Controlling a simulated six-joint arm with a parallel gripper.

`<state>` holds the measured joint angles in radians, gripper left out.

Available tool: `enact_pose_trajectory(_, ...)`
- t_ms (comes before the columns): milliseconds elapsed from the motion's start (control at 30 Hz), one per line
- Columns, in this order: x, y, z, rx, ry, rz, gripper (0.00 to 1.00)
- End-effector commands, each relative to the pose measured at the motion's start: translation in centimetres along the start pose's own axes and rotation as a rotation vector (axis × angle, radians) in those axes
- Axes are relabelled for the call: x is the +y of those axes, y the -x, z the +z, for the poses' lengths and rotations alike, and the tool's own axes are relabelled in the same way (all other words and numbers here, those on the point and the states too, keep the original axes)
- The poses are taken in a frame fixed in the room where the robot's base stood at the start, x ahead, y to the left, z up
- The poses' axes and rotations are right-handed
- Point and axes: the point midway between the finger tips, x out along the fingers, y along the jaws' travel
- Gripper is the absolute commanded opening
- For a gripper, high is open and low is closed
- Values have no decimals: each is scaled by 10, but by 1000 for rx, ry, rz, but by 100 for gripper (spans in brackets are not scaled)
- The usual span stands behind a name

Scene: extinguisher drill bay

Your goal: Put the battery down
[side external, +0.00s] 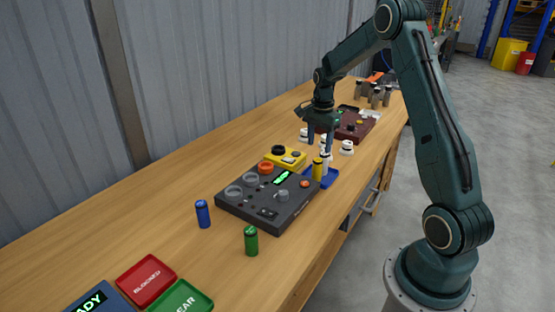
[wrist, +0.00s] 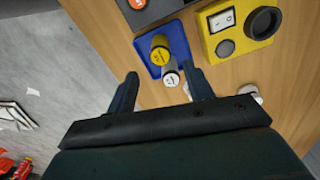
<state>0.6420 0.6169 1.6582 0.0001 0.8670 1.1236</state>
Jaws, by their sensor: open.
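A blue tray (side external: 332,179) stands beside the dark grey panel; it also shows in the wrist view (wrist: 183,41). A yellow battery (side external: 317,170) and a white battery (side external: 326,163) stand upright in it, close together. In the wrist view I see the tops of the yellow battery (wrist: 160,54) and the white battery (wrist: 170,79). A blue battery (side external: 203,214) and a green battery (side external: 251,241) stand on the wooden bench. My gripper (side external: 319,144) is open and empty, pointing down at the white battery's top. Its fingers (wrist: 163,78) are spread either side of the white battery.
The dark grey panel (side external: 240,208) with round sockets lies left of the tray. A yellow device (side external: 284,157) is behind it, and white pieces (side external: 346,148) and a dark red case (side external: 352,130) are farther back. Red (side external: 146,280) and green trays (side external: 182,298) lie at the front.

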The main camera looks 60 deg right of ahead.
Motion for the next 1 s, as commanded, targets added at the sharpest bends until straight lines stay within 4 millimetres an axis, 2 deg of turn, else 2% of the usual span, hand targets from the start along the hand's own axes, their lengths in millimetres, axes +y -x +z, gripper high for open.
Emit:
enact_pose_trajectory(100, -1, 15, 0, 1, 0, -2, 52)
enact_pose_trajectory(300, 0, 27, 0, 1, 0, -1, 52)
enact_pose_trajectory(1000, 0, 32, 3, 3, 14, -5, 52)
